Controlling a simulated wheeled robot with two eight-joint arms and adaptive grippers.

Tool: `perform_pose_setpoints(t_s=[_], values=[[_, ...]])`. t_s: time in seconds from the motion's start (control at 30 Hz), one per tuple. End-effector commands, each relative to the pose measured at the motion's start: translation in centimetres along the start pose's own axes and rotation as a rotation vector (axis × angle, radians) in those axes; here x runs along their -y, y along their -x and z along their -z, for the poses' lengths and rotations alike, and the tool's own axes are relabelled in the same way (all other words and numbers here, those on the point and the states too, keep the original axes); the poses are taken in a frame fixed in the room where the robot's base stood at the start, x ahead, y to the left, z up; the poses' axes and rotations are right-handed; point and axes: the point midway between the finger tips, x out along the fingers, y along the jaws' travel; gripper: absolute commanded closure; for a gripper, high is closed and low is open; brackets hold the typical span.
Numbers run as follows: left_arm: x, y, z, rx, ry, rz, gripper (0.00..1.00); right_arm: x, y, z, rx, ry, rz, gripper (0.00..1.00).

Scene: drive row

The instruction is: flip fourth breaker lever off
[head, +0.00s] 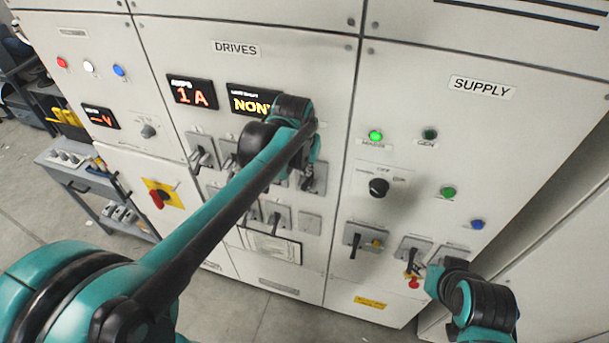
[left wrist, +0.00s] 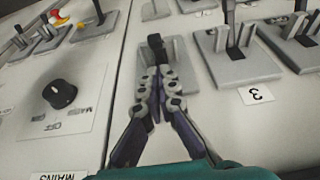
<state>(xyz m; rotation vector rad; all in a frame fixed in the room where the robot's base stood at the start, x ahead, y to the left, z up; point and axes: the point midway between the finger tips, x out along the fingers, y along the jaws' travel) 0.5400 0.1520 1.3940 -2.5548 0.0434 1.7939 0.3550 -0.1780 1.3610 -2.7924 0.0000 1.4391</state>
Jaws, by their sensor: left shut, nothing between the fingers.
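The fourth breaker (head: 315,178) is at the right end of the upper breaker row under the DRIVES sign, partly behind my left gripper. In the left wrist view its grey plate (left wrist: 184,84) lies right behind the gripper. Its black lever (left wrist: 156,44) shows just past the fingertips, between grey side posts. I cannot tell whether they touch. My left gripper (left wrist: 156,76) is shut and empty, its fingertips together in front of this plate. My right arm (head: 480,305) is at the lower right by the SUPPLY panel; its fingers are not clear.
The breaker labelled 3 (left wrist: 238,62) sits beside the fourth. A blank plate (head: 310,222) is below it. A black rotary knob (head: 379,187) and the MAINS label (left wrist: 60,176) are on the neighbouring SUPPLY panel. A grey cart (head: 85,180) stands at the left.

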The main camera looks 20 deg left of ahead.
Motion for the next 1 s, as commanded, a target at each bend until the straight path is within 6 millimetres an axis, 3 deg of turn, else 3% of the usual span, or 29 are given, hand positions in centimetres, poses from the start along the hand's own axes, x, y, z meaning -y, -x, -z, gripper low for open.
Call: perform_pose_setpoints(t_s=[0.23, 1.0], values=[[0.0, -1.6, -1.7, 0.000, 0.000, 0.000, 1.00, 0.0, 0.3, 0.2, 0.000, 0.000, 0.000, 0.60], [0.0, -2.0, -2.4, -0.057, 0.000, 0.000, 1.00, 0.0, -0.1, -0.1, 0.000, 0.000, 0.000, 0.60]])
